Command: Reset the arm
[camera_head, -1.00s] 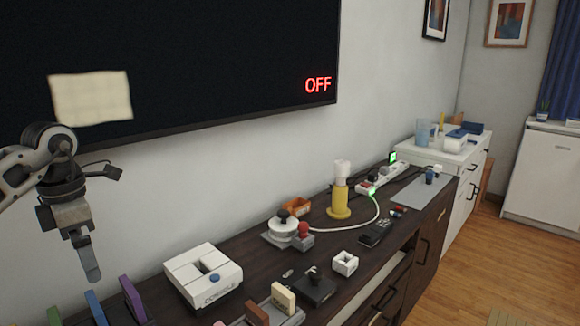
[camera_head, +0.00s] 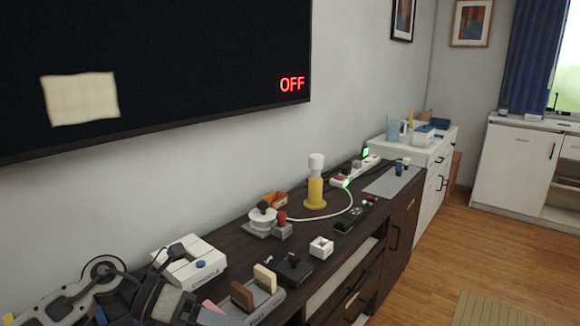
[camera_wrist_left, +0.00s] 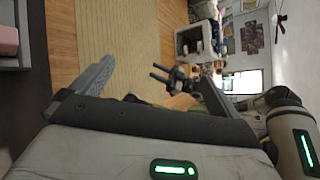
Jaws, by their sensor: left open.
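My left arm (camera_head: 75,301) is low at the bottom left of the head view, in front of the dark cabinet. Its fingertips are hidden or out of frame there. In the left wrist view my left gripper (camera_wrist_left: 152,88) is open, its two fingers spread apart with nothing between them. Beyond the fingers are the wood floor and a beige rug (camera_wrist_left: 112,45).
The dark cabinet top (camera_head: 225,248) holds a white console (camera_head: 188,262), a yellow lamp-like object (camera_head: 315,185), a power strip (camera_head: 355,170) and a small white cube (camera_head: 321,247). A wall screen (camera_head: 180,60) reads OFF. Open wood floor (camera_head: 440,250) lies to the right.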

